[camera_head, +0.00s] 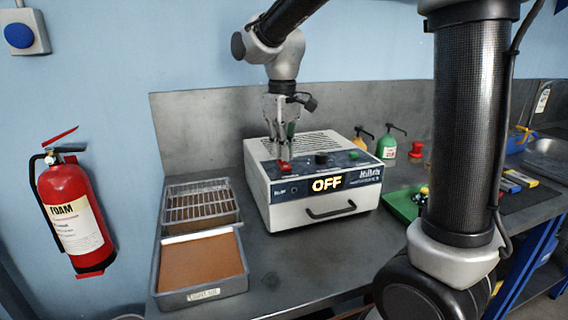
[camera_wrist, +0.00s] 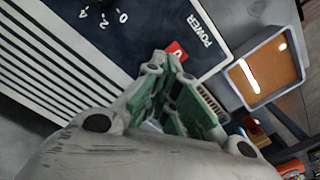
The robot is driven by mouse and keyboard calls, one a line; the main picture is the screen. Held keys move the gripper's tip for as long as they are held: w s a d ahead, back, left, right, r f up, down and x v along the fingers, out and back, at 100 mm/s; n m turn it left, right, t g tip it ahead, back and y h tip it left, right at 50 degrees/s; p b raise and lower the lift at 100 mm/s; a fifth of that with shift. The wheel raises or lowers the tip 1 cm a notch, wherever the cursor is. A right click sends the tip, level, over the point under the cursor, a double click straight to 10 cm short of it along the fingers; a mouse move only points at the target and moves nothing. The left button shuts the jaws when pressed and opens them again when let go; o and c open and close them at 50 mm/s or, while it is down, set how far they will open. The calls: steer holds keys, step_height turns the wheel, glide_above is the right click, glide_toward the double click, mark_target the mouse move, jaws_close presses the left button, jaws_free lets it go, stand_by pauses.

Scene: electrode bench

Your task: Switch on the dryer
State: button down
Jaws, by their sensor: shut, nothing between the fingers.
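The dryer (camera_head: 295,215) is a white box with a dark top panel and front, standing on the grey bench in the head view. Its front display reads OFF. A red power switch (camera_head: 284,166) sits at the left of the top panel, beside a black knob (camera_head: 321,158). My gripper (camera_head: 284,156) points down and is shut and empty, directly over the red switch. In the wrist view the fingertips (camera_wrist: 168,62) are beside the red switch (camera_wrist: 177,50), next to the word POWER, and partly cover it. I cannot tell whether they touch it.
A tray with a wire rack (camera_head: 200,188) and a tray of brown material (camera_head: 243,270) stand left of the dryer. A fire extinguisher (camera_head: 75,215) hangs on the left wall.

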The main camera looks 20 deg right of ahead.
steer(key=shift+f, duration=0.45)
stand_by(0.3)
steer(key=shift+r, duration=3.5)
